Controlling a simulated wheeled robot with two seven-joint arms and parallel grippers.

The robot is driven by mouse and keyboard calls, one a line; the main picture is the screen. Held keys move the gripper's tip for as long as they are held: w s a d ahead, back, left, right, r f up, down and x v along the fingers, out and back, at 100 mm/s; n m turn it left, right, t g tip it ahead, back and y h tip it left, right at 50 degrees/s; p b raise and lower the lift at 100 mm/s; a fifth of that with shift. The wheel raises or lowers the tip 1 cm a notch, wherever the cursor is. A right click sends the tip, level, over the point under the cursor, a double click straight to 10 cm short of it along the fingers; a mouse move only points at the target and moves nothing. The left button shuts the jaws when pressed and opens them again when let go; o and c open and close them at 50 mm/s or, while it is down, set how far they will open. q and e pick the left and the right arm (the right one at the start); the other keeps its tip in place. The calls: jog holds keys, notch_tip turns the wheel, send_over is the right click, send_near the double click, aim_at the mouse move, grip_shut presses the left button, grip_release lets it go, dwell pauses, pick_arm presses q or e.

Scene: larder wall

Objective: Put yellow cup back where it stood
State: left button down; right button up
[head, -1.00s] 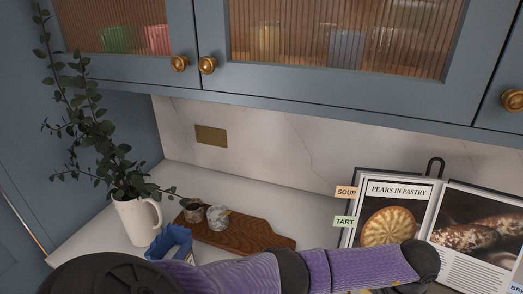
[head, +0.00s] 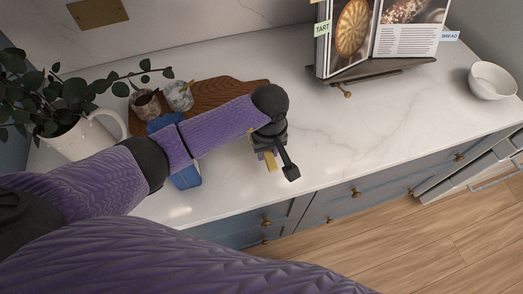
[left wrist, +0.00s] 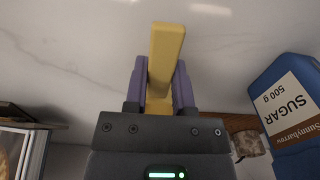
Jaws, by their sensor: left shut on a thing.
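The yellow cup (left wrist: 165,55) is between the purple fingers of my left gripper (left wrist: 160,88) in the left wrist view. It shows edge-on there, as a flat yellow shape. In the head view a small yellow part of the cup (head: 270,160) shows below my left gripper (head: 268,150), over the front part of the white counter (head: 390,125). My left gripper is shut on the cup. My left arm hides much of the cup in the head view, and I cannot tell whether it touches the counter. My right gripper is not in view.
A wooden board (head: 225,90) with two small pots (head: 180,95), a blue sugar bag (head: 187,178) and a white jug (head: 90,138) with a plant are at left. A cookbook stand (head: 375,70) and a white bowl (head: 492,80) are at right. The counter between is clear.

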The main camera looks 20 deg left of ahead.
aim_at(267, 154)
pick_arm(q)
notch_tip(267, 154, down, 3)
jog(key=shift+f+b, duration=0.2)
jog(key=shift+b, duration=0.25)
jog(key=shift+c, duration=2.2)
grip_release()
jog(key=shift+r, duration=0.1)
